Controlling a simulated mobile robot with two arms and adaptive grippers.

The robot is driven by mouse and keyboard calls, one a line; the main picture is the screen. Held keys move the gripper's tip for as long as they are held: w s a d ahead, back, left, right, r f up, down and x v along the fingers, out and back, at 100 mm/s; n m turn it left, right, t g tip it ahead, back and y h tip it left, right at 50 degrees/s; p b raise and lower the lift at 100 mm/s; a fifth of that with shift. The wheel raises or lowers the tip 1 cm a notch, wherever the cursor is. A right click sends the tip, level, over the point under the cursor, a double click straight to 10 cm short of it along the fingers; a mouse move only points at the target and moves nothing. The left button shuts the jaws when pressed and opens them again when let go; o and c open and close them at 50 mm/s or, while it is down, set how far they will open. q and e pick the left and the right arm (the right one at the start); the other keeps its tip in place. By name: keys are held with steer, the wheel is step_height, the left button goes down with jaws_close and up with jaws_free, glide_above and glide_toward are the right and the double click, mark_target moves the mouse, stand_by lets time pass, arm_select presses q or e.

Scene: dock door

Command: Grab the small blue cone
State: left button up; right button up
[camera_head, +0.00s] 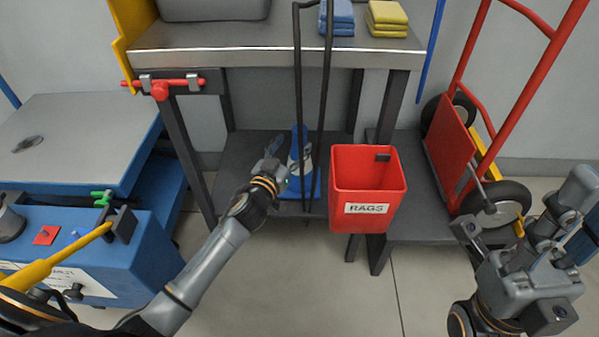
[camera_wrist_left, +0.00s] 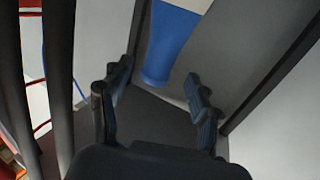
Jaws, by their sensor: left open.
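The small blue cone (camera_head: 300,160), with a white band, stands on the low dark shelf under the workbench. Thin black upright bars pass in front of part of it in the head view. In the left wrist view, a blue body (camera_wrist_left: 170,42) that looks like the cone lies beyond the fingertips, its upper part cut off by the frame. My left gripper (camera_head: 273,158) is just left of the cone in the head view. In the left wrist view, its fingers (camera_wrist_left: 157,78) are apart with nothing between them. My right arm is at the right edge; its finger state is unclear.
A red bin marked RAGS (camera_head: 368,185) hangs right of the bars. A red hand truck (camera_head: 455,155) stands further right. A blue machine (camera_head: 85,240) is at left. Blue cloths (camera_head: 337,17) and yellow cloths (camera_head: 387,18) lie on the workbench (camera_head: 260,42).

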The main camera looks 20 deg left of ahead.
mark_target(296, 141)
arm_select(q)
steer(key=w, duration=0.1)
steer(key=w+b, duration=0.2)
steer(key=w, duration=0.1)
steer(key=shift+d+f, duration=0.1)
steer(key=shift+d, duration=0.15)
steer(key=shift+w+d, duration=0.1)
steer(key=shift+w, duration=0.4)
steer(key=shift+r, duration=0.2)
jaws_close()
